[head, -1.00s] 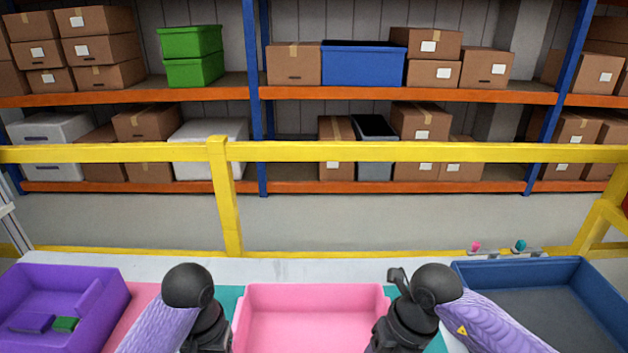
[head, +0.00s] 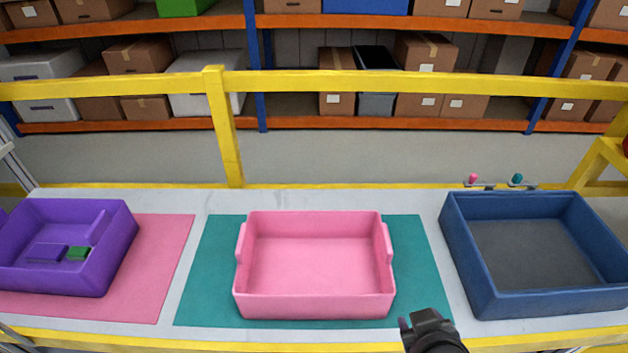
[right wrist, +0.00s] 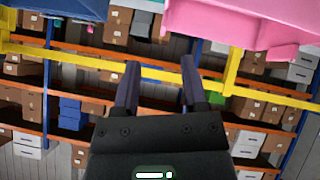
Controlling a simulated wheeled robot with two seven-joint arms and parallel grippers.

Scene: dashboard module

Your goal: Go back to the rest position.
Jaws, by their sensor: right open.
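My right gripper (head: 425,322) shows at the bottom edge of the head view, just in front of the table and right of the pink tray. In the right wrist view its two fingers (right wrist: 160,85) stand apart with nothing between them. My left gripper is out of the head view.
An empty pink tray (head: 314,302) sits on a teal mat (head: 213,290). A purple tray (head: 110,250) on a pink mat (head: 160,275) holds a purple piece (head: 47,252) and a green piece (head: 78,254). A blue bin (head: 555,302) stands right. A yellow rail (head: 420,83) and shelves lie behind.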

